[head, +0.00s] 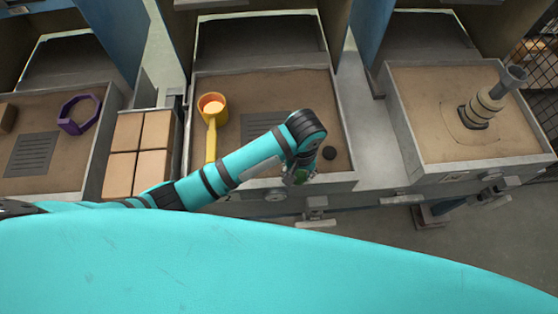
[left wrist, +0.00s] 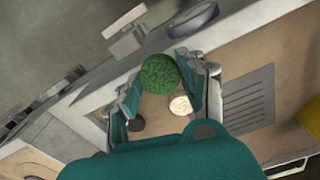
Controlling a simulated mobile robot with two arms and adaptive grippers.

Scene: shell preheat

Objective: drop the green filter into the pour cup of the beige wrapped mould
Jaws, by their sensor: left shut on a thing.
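The green filter (left wrist: 158,74) is a round, rough-textured disc. My left gripper (left wrist: 160,88) is shut on it, with a finger on each side. In the head view the filter (head: 302,175) shows as a small green patch at the end of my left arm, over the front edge of the middle sand tray. The beige wrapped mould (head: 479,108) stands in the right sand tray, leaning to the right in the picture. Its grey pour cup (head: 514,76) is at the top, well to the right of my left gripper. My right gripper is not in view.
The middle tray (head: 270,179) holds a yellow ladle (head: 211,135), a grille and a dark disc (head: 329,153). A pale disc (left wrist: 180,104) shows in the left wrist view. The right tray (head: 475,161) stands across a gap. A purple ring (head: 63,122) and beige blocks (head: 153,164) are left.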

